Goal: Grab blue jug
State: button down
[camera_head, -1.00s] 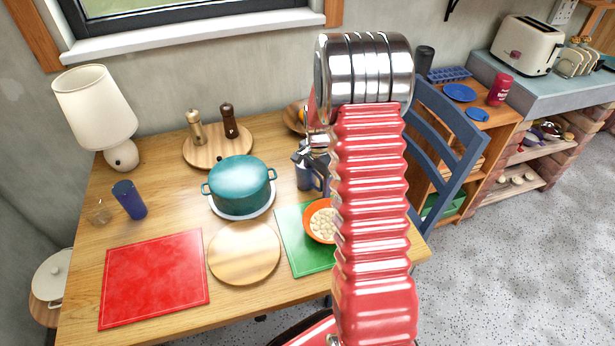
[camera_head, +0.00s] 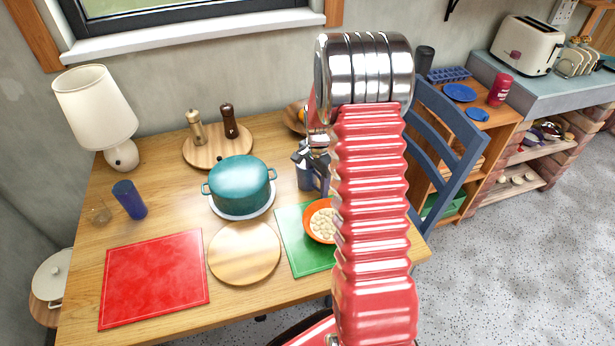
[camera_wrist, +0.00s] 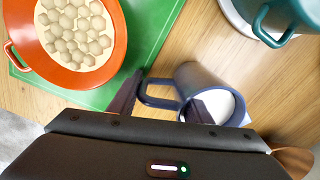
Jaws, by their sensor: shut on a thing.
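The blue jug (camera_wrist: 188,78) shows in the wrist view between my fingers, with a white content or inside at its mouth and its handle toward the left finger. My gripper (camera_wrist: 160,108) is shut on the jug. In the head view the blue jug (camera_head: 305,178) is partly hidden behind my arm, at the right part of the table beside the teal pot. My gripper (camera_head: 308,160) is at its upper part there. I cannot tell whether the jug is touching the table.
The teal pot (camera_head: 239,183) stands on a white plate left of the jug. An orange bowl (camera_head: 321,222) of pale pieces sits on a green mat (camera_head: 298,256) in front. A round board (camera_head: 244,254) and a red mat (camera_head: 154,278) lie further left. A blue chair (camera_head: 446,150) stands at right.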

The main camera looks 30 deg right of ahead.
jog(key=shift+r, duration=0.25)
dwell(0.4)
jog(key=shift+r, duration=4.65)
jog(key=shift+r, duration=0.1)
